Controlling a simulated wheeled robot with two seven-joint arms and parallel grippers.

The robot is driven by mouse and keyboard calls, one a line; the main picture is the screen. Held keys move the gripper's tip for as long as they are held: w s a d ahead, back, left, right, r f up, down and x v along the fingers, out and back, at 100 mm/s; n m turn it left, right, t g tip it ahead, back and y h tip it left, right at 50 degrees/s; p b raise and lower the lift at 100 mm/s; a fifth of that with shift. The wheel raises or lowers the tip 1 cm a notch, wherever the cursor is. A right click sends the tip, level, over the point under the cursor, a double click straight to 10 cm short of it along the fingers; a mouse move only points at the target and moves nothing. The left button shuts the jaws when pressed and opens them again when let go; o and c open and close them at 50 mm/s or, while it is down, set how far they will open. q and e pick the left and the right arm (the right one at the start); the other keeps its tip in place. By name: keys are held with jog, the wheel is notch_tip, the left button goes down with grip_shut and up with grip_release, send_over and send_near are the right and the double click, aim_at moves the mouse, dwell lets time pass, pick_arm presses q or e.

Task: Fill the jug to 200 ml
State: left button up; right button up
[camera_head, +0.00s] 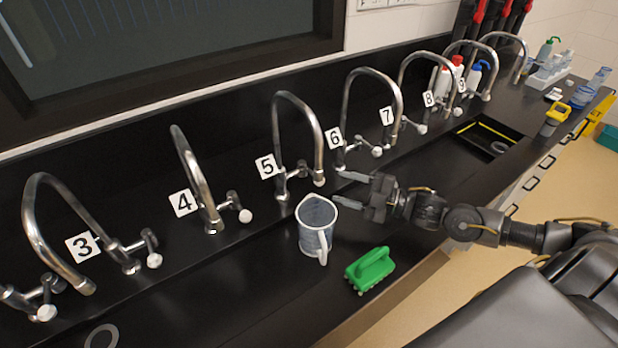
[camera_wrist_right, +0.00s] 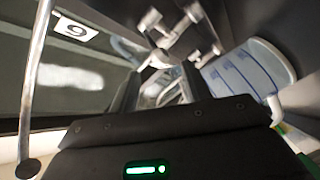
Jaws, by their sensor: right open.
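The jug (camera_head: 316,240) is a clear, bluish measuring jug with a handle toward the front. It stands upright on the black bench below the spout of tap 5 (camera_head: 314,135). Its water level cannot be read. In the right wrist view the jug (camera_wrist_right: 248,75) shows at the right with blue markings. My right gripper (camera_head: 342,189) is open and empty, pointing left beside tap 5, just above and right of the jug. In the right wrist view metal tap parts (camera_wrist_right: 170,35) show ahead of the open fingers (camera_wrist_right: 160,92). My left gripper is not in view.
A green brush (camera_head: 370,268) lies right of the jug near the front edge. Several other numbered taps, such as tap 4 (camera_head: 195,175) and tap 6 (camera_head: 372,110), line the back. A sink (camera_head: 488,138), bottles and a yellow-topped container (camera_head: 556,116) are farther right.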

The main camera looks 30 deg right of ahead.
aim_at(311, 172)
jog(key=p+x, duration=0.2)
jog(key=x, duration=0.6)
jog(key=shift+w+a+r, duration=0.1)
jog(key=shift+w+a, duration=0.05)
jog(key=shift+a, duration=0.05)
jog(key=shift+w+a, duration=0.25)
jog(key=shift+a, duration=0.05)
grip_shut()
